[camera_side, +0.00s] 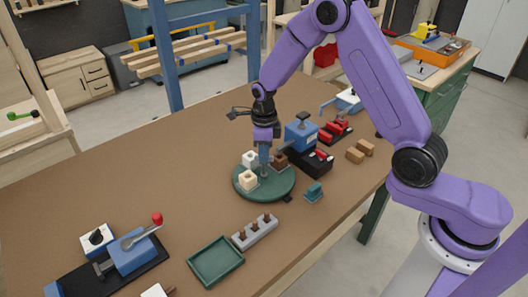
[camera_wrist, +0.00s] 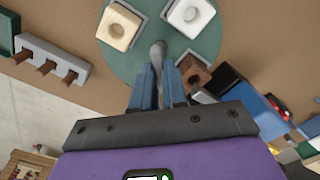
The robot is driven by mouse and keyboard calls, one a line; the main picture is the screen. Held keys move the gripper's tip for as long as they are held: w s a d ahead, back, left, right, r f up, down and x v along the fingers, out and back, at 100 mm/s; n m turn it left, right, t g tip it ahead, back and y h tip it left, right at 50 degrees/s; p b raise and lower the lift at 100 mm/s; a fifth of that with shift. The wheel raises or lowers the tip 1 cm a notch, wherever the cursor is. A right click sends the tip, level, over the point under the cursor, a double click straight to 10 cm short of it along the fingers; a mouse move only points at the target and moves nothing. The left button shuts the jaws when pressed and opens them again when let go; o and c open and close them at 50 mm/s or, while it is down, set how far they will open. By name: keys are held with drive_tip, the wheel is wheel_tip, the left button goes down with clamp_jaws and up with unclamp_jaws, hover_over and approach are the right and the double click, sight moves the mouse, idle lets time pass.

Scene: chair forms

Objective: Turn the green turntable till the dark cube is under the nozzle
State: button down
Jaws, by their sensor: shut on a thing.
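The round green turntable (camera_side: 270,192) lies on the brown table, with a white cube (camera_side: 250,158), a cream cube (camera_side: 248,177) and a dark brown cube (camera_side: 281,160) on it. The dark cube (camera_wrist: 195,72) is on the side near the blue machine (camera_side: 300,135); I cannot make out the nozzle clearly or tell whether the cube is under it. My gripper (camera_side: 264,160) points down over the turntable. In the wrist view, its blue fingers (camera_wrist: 160,88) are shut on the grey post (camera_wrist: 158,52) standing on the turntable, whose lower part they hide.
A teal block (camera_side: 314,192) and a grey peg block (camera_side: 255,232) are near the turntable. A green tray (camera_side: 216,262) and a blue lever device (camera_side: 130,252) are in front.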

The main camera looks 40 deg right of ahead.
drive_tip(key=shift+r, duration=0.1)
drive_tip(key=c, duration=1.2)
unclamp_jaws()
drive_tip(key=shift+o, duration=0.2)
wheel_tip(320, 180, up, 17)
drive_tip(key=shift+r, duration=0.15)
drive_tip(key=shift+a, duration=0.1)
